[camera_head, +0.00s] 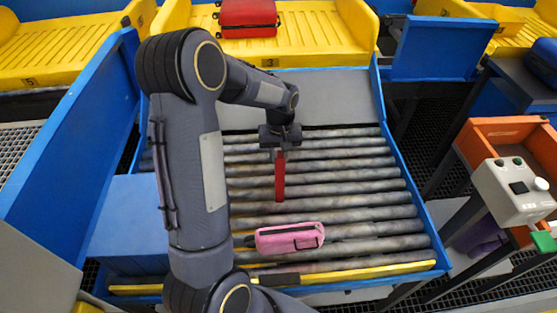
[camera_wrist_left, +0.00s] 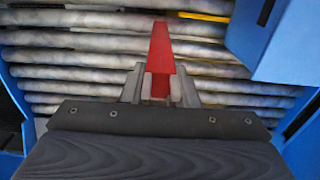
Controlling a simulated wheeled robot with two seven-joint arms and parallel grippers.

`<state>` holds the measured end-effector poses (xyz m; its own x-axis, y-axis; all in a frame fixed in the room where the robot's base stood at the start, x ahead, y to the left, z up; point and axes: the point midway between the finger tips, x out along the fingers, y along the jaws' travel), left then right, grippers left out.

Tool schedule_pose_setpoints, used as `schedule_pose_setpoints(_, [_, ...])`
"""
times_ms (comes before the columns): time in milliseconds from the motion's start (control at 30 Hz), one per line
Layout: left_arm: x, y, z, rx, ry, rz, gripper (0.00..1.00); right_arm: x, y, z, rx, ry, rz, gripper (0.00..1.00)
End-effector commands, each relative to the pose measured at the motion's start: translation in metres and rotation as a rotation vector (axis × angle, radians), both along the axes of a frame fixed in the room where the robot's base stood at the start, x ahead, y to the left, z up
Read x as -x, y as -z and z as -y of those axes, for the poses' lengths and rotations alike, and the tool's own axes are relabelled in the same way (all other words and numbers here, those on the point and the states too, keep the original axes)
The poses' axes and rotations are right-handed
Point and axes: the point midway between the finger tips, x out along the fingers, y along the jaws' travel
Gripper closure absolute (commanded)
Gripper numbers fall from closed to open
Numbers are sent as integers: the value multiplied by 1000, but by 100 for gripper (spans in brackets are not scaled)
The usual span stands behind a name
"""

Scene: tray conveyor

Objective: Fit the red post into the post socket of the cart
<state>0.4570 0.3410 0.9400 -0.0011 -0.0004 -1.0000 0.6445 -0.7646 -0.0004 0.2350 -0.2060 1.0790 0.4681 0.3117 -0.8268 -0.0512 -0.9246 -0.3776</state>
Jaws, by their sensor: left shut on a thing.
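The red post (camera_head: 280,178) hangs upright below my left gripper (camera_head: 280,153), over the roller conveyor. My left gripper is shut on its upper end. In the left wrist view the red post (camera_wrist_left: 161,55) sticks out from between the two grey fingers of my left gripper (camera_wrist_left: 159,88), with the rollers behind it. I cannot make out the cart or its post socket for certain in either view. My right gripper is not in view.
A pink case (camera_head: 290,238) lies on the rollers (camera_head: 350,195) in front of the post. Blue side walls (camera_head: 75,150) and a yellow front bar (camera_head: 350,273) edge the conveyor. A red suitcase (camera_head: 247,18) lies on a yellow tray behind. An orange bin (camera_head: 502,130) and control box (camera_head: 515,190) stand right.

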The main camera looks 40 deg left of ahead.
Motion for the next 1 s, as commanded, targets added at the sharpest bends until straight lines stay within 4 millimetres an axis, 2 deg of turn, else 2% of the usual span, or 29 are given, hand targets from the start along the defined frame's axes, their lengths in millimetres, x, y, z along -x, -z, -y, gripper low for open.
schedule_pose_setpoints(133, [-3, 11, -9, 1, -1, -2, 100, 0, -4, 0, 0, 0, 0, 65])
schedule_pose_setpoints(333, [-4, 36, -8, 1, 0, -2, 100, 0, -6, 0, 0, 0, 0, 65])
schedule_pose_setpoints(767, [-4, 44, -7, 0, 0, 1, 100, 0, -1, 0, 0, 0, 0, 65])
schedule_pose_setpoints(800, [-4, 44, -7, 0, 0, 1, 70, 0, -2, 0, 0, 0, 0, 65])
schedule_pose_setpoints(933, [-4, 43, -7, 1, 0, 1, 53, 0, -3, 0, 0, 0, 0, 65])
schedule_pose_setpoints(1000, [-4, 43, -7, 1, 0, 1, 51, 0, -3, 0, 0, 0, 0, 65])
